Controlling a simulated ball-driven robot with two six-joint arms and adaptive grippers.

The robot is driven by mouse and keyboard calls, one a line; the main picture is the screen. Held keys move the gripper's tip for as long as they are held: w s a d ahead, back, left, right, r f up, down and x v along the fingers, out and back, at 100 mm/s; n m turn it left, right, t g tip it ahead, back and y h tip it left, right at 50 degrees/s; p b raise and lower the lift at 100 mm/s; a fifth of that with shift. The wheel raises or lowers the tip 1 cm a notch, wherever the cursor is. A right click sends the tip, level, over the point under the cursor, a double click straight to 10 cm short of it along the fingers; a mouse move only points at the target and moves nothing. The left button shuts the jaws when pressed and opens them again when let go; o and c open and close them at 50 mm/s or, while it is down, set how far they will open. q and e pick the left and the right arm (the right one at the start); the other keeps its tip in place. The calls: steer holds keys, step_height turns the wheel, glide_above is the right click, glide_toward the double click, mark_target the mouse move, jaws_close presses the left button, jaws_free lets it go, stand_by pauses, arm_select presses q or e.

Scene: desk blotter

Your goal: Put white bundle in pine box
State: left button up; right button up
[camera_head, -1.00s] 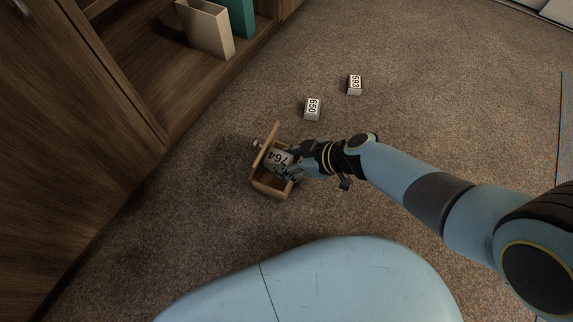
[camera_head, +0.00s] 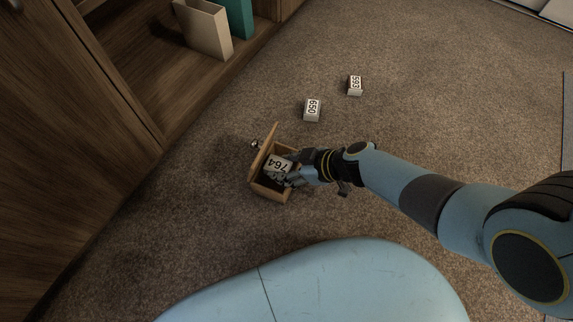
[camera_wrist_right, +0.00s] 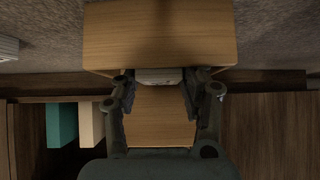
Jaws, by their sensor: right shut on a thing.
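The white bundle (camera_head: 279,163), marked 764, is at the mouth of the open pine box (camera_head: 270,193). The pine lid (camera_head: 264,150) stands tilted up on the box's upper left side. My right gripper (camera_head: 287,177) reaches in from the right and is shut on the bundle, over the box opening. In the right wrist view the bundle (camera_wrist_right: 160,76) shows as a pale strip between the fingers of the gripper (camera_wrist_right: 160,95), with pine surfaces above and below it. Whether the bundle touches the box floor is hidden. My left gripper is out of view.
Two other white bundles, marked 650 (camera_head: 312,109) and 593 (camera_head: 355,85), lie on the carpet above and right of the box. A wooden cabinet with a cream file (camera_head: 204,30) and a teal file (camera_head: 238,17) stands upper left.

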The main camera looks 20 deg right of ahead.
steer(key=shift+o, duration=1)
steer(key=shift+s+d+f, duration=0.1)
steer(key=shift+s+f, duration=0.1)
steer(key=shift+f, duration=0.45)
steer(key=o, duration=0.6)
steer(key=shift+o, duration=0.8)
steer(key=shift+s+f, duration=0.15)
